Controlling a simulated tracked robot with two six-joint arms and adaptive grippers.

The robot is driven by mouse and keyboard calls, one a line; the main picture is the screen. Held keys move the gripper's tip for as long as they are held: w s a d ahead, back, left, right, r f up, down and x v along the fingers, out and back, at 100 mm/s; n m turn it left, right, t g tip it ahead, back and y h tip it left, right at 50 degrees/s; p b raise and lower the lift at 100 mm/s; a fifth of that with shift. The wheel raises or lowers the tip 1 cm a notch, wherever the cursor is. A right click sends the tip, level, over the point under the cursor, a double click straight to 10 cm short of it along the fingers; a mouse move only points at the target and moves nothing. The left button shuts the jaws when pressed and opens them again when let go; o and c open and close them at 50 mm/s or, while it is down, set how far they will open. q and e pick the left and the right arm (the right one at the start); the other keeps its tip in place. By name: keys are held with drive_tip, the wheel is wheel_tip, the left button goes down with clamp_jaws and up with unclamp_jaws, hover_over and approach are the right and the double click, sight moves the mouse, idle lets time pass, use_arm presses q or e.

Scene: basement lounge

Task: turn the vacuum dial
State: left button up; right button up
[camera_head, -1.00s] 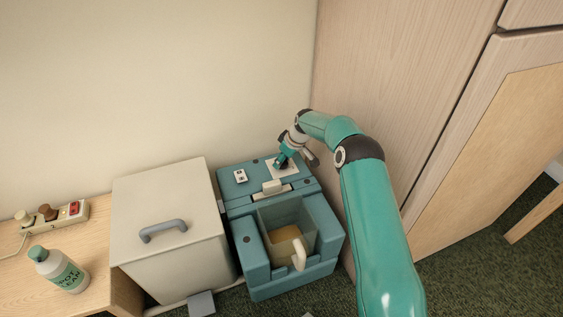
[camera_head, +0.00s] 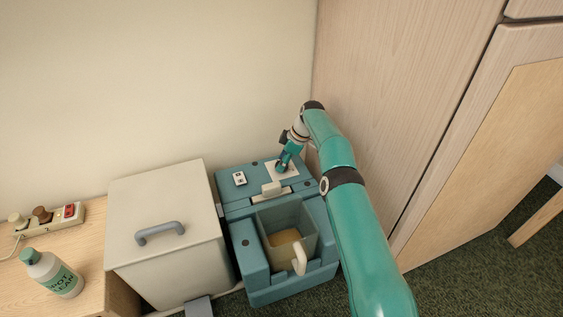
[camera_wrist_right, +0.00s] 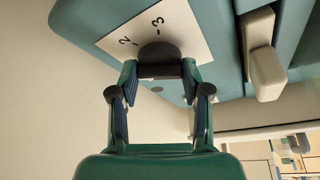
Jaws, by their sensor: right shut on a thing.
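The vacuum is a teal box-shaped machine (camera_head: 244,209) on the floor against the wall. Its dark dial (camera_wrist_right: 158,55) sits on a white plate (camera_wrist_right: 184,20) with the figures 2 and 3 showing in the right wrist view. My right gripper (camera_head: 281,168) reaches down onto the top of the machine. In the right wrist view its fingers (camera_wrist_right: 158,72) are shut on the dial, one on each side. In the head view the gripper mostly hides the dial. My left gripper is not in view.
A pale lidded box (camera_head: 190,262) with a grey handle stands close on the left. A bottle (camera_head: 55,274) and a power strip (camera_head: 50,222) are on a wooden table. A wooden cabinet (camera_head: 420,90) stands close to my arm on the right. An open tank (camera_head: 306,224) is at the machine's front.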

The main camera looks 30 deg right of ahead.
drive_tip(key=shift+a, duration=0.15)
idle(0.3)
drive_tip(key=o, duration=1.1)
drive_tip(key=shift+o, duration=0.2)
